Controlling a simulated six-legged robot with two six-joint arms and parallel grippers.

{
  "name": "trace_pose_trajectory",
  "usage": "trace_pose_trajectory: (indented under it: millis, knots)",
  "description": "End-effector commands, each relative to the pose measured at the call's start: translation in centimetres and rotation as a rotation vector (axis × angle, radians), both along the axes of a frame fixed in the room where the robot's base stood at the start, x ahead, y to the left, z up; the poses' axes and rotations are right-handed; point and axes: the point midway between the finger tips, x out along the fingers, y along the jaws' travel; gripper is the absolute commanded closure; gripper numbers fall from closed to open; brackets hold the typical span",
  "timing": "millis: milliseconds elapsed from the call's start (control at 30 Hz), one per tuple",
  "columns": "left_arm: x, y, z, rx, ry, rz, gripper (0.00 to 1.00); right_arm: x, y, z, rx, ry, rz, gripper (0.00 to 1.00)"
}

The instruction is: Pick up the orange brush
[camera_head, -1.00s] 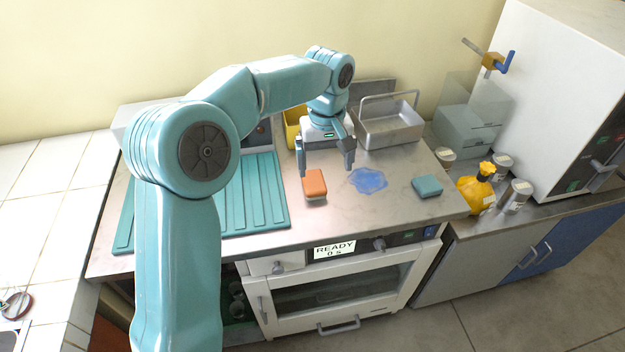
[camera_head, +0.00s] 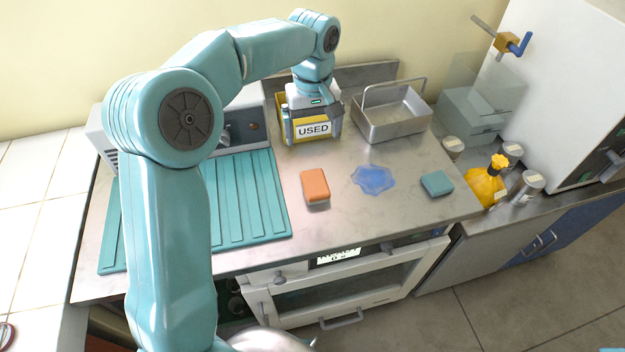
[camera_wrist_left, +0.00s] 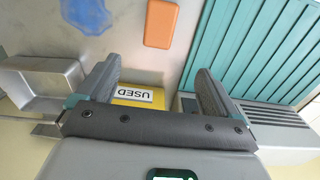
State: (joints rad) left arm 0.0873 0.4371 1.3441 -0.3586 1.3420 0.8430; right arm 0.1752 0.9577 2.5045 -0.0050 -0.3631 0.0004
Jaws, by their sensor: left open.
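The orange brush (camera_head: 315,186) looks like a small rounded block and lies on the counter, left of a blue puddle. It also shows at the top of the left wrist view (camera_wrist_left: 161,24). My left gripper (camera_head: 312,112) is open and empty, at the yellow bin marked USED (camera_head: 313,131), behind the brush and apart from it. In the left wrist view, the bin's label shows between the two spread fingers (camera_wrist_left: 143,88). My right gripper is not in view.
A blue puddle (camera_head: 373,179) and a teal block (camera_head: 437,184) lie to the right. A metal basket (camera_head: 392,128) stands behind them. A teal ribbed mat (camera_head: 245,205) lies left of the brush. Yellow bottle (camera_head: 484,187) and jars stand at far right. Counter around the brush is clear.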

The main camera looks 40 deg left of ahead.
Motion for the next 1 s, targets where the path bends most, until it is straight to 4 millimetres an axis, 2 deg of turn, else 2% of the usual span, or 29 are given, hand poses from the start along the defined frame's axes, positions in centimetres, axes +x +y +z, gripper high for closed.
trace_pose_trajectory:
  millis: [300, 400, 667, 900, 1000]
  knots:
    - [-0.5, -0.5, -7.2, 0.000, 0.007, 0.000, 0.06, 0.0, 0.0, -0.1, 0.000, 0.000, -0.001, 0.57]
    - [-0.5, -0.5, -9.0, -0.001, 0.005, 0.000, 0.06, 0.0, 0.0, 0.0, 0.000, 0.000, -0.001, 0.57]
    - [-0.5, -0.5, -11.2, 0.000, 0.004, -0.001, 0.06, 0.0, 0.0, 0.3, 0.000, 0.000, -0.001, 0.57]
    - [-0.5, -0.7, -14.9, -0.001, 0.005, 0.000, 0.06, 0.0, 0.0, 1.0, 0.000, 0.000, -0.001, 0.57]
    - [-0.4, -0.7, -15.5, -0.001, 0.002, 0.001, 0.06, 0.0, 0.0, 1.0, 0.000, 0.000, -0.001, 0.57]
